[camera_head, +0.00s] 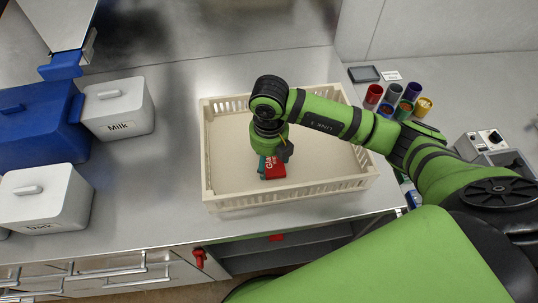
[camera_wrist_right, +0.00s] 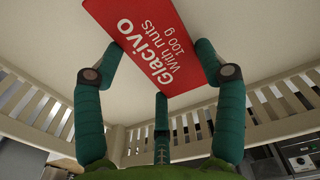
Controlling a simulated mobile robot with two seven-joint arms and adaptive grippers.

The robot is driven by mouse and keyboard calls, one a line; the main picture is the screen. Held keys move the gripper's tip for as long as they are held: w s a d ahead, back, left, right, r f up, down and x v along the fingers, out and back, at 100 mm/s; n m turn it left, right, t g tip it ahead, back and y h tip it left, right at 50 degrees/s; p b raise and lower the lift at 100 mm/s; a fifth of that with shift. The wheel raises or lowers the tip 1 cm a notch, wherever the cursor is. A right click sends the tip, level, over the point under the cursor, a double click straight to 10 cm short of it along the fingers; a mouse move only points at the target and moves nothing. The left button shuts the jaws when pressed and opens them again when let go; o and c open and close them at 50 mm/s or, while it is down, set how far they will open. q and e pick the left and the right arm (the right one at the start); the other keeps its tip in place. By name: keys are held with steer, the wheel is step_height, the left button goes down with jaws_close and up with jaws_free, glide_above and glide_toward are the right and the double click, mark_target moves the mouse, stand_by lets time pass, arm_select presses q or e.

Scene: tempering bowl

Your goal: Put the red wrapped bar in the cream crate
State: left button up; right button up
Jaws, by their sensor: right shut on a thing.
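The red wrapped bar (camera_head: 274,168) is in the right gripper, inside the outline of the cream crate (camera_head: 290,200). In the right wrist view the bar (camera_wrist_right: 150,45) shows white lettering reading "Glacivo With nuts 100 g". My right gripper (camera_head: 268,165) points down into the crate, its green fingers (camera_wrist_right: 162,85) closed around the bar. Slatted crate walls (camera_wrist_right: 40,110) rise on both sides in the wrist view. Whether the bar touches the crate floor I cannot tell. The crate floor around it looks bare. My left gripper is not in view.
White lidded bins, one marked Milk (camera_head: 120,110) and another (camera_head: 45,200), stand left of the crate beside a blue box (camera_head: 40,125). Several colored cups (camera_head: 390,95) stand right of the crate. The steel counter (camera_head: 150,190) between bins and crate is clear.

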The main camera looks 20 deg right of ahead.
mark_target(269, 162)
steer(key=shift+f, duration=0.2)
steer(key=o, duration=1.2)
steer(key=shift+r, duration=0.2)
steer(key=shift+r, duration=0.2)
step_height(269, 162, up, 12)
steer(key=b, duration=0.2)
steer(key=shift+f, duration=0.15)
